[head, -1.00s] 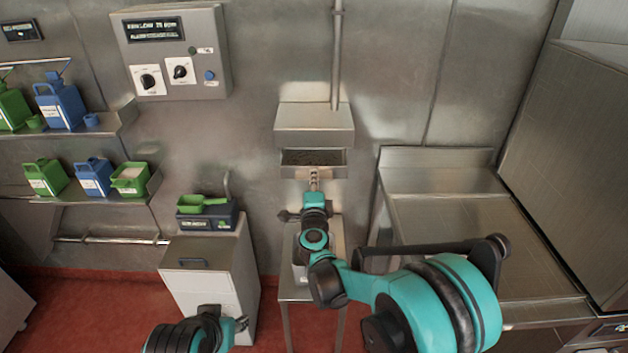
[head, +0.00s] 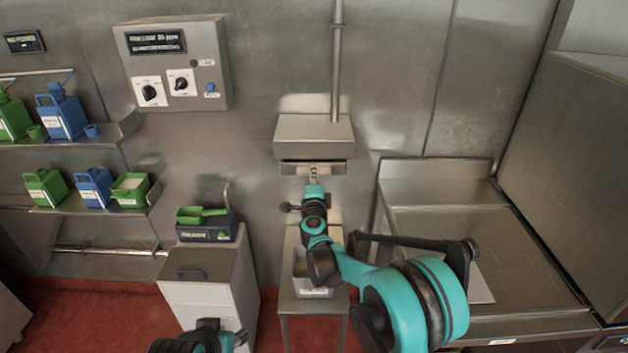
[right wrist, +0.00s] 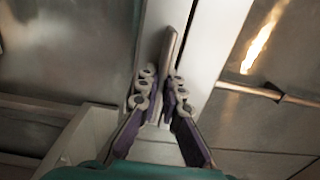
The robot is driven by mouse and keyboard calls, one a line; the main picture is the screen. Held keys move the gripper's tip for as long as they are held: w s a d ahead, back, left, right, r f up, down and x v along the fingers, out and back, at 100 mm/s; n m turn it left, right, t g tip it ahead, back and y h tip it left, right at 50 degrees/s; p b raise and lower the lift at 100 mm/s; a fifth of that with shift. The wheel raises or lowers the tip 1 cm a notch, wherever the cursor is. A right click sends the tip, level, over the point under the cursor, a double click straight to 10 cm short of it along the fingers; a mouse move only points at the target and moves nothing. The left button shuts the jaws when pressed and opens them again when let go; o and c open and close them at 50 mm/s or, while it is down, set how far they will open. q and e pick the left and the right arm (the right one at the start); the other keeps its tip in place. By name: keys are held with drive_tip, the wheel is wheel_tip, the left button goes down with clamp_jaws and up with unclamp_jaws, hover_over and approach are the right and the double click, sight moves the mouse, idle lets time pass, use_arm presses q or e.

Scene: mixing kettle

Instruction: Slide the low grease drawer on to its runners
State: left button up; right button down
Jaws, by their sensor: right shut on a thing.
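The low grease drawer (head: 325,169) is in the head view, under the steel housing (head: 314,136) on the wall. Only its front and a thin dark strip of its opening show; the runners are hidden. My right gripper (head: 313,180) is at the middle of the drawer front, shut on its handle. In the right wrist view, the two fingers (right wrist: 160,88) close on a thin upright tab in front of a pale metal face. My left gripper (head: 236,338) is at the bottom edge of the head view, away from the drawer, its jaws too small to judge.
A small steel stand (head: 313,305) with a pale bin (head: 309,284) is below the drawer. A white cabinet (head: 203,283) with a scale and green scoop (head: 203,213) stands to the left. A steel counter (head: 480,245) is to the right.

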drive_tip(key=shift+w, duration=0.8)
drive_tip(key=shift+w+f, duration=0.25)
drive_tip(key=shift+w, duration=0.05)
idle(0.3)
drive_tip(key=c, duration=1.1)
unclamp_jaws()
drive_tip(key=shift+c, duration=0.2)
drive_tip(key=shift+s, duration=0.1)
drive_tip(key=s+b, duration=0.1)
drive_tip(key=s, duration=0.6)
